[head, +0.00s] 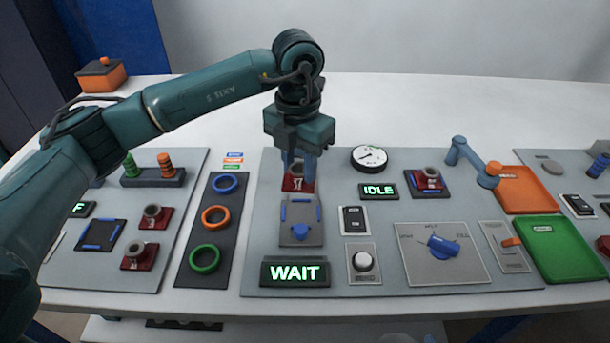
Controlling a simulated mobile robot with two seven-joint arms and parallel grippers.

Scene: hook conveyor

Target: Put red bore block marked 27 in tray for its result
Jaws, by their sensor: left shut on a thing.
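My left gripper (299,163) is shut on a red bore block (298,185), just behind a grey fixture (301,213) with blue guides and a blue knob. The block's white mark looks like 27 but is small; the fingers hide its top. Another red block (427,180) sits in a dark holder to the right. Two more red blocks stand at the left (155,217) and (139,256). An orange tray (530,186) and a green tray (562,247) lie at the right. A WAIT display (295,273) and an IDLE display (379,191) are lit green. My right gripper is out of view.
A round gauge (369,158) stands right of my gripper. A blue swing arm (470,160) stands beside the orange tray. A blue rotary knob (442,246) and an orange-handled lever (511,242) are on the front panel. Coloured rings (215,216) lie to the left.

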